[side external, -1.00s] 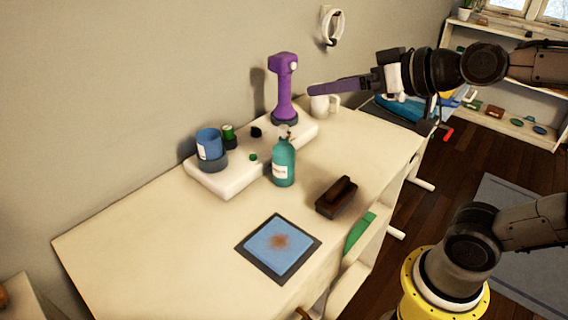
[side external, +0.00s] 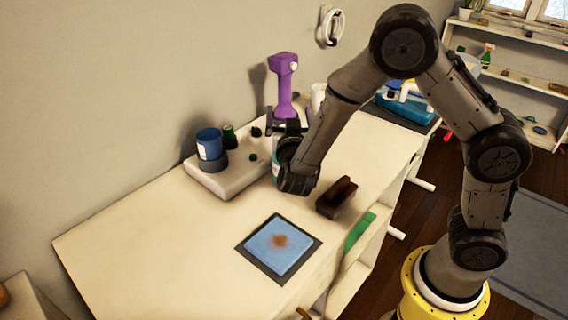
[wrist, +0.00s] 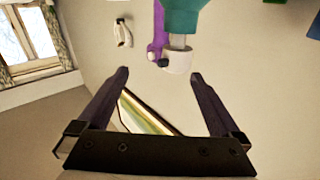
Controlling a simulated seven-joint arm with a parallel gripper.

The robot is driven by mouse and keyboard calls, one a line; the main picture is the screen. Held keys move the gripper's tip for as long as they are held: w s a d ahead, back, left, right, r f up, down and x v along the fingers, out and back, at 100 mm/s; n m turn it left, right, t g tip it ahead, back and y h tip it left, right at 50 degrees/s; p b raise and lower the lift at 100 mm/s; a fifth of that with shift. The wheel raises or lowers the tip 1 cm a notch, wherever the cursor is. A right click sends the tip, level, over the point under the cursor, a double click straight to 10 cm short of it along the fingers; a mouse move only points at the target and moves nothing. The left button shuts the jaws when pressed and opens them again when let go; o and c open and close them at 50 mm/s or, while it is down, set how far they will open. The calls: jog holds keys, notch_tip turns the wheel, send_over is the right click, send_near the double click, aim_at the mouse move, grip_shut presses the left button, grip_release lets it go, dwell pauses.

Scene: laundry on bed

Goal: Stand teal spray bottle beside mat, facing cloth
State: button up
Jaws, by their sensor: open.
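The teal spray bottle (side external: 276,166) stands at the front edge of the white shelf block, mostly hidden behind my gripper (side external: 287,128) in the side view. In the wrist view my open gripper (wrist: 159,76) has two dark fingers spread with nothing between them. The teal bottle (wrist: 186,14) and its pale top (wrist: 177,59) appear upside down just past the fingertips, nearer the right one. The blue cloth (side external: 262,246) with a brown stain lies on the dark mat (side external: 283,281) near the desk's front edge.
The desk left of the mat is clear.

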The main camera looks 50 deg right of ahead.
aim_at(276, 166)
jog(key=f, duration=0.1)
jog(key=a+f, duration=0.1)
jog(key=f+n, duration=0.1)
jog(key=shift+w+a+y, duration=0.1)
jog(key=shift+a+y, duration=0.2)
notch_tip(276, 166, down, 2)
jog(key=shift+a+f, duration=0.1)
jog(key=f, duration=0.1)
jog(key=w+d+f, duration=0.1)
jog(key=f, duration=0.1)
jog(key=w+d+f, duration=0.1)
jog(key=shift+w+d+f, duration=0.1)
jog(key=shift+f, duration=0.05)
jog(key=c, duration=1.5)
grip_shut()
